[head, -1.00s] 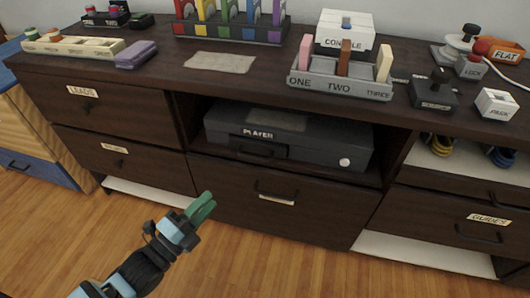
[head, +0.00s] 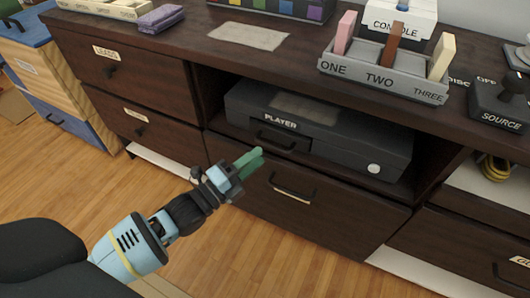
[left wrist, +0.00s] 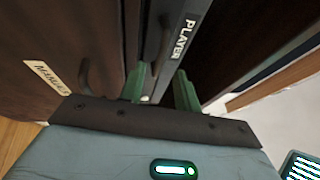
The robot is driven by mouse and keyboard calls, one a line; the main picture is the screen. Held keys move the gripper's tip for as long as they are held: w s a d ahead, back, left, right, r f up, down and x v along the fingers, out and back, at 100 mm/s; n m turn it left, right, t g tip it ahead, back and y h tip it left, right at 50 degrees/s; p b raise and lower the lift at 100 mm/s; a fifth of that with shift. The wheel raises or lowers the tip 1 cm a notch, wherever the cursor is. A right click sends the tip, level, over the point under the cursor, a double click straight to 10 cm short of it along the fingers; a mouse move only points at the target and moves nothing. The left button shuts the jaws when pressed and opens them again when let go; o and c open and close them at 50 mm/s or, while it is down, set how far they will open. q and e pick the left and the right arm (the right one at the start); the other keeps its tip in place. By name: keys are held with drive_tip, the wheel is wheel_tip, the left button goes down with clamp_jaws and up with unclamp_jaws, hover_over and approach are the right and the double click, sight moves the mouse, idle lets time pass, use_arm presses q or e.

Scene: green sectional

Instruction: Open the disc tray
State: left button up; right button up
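The dark grey player (head: 340,152) sits in the cabinet's open middle shelf. Its disc tray (head: 262,136) is the black front panel with a bar handle, at the left of its front, below the PLAYER label; it looks shut. The player (left wrist: 183,42) also shows in the left wrist view, turned on its side. My left gripper (head: 254,160) is just in front of and below the tray handle in the head view. Its green fingers (left wrist: 161,80) are apart with nothing visible between them. Whether they touch the handle cannot be told. My right gripper is not in view.
A drawer (head: 300,190) with a bar handle lies just below the player shelf. Labelled drawers (head: 125,70) stand to the left. On the cabinet top are a grey rack (head: 380,75) with coloured blocks and a SOURCE joystick box (head: 500,105). The wooden floor in front is clear.

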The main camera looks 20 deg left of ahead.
use_arm(q)
drive_tip(key=shift+b+x, duration=0.35)
drive_tip(key=shift+x, duration=1.45)
clamp_jaws()
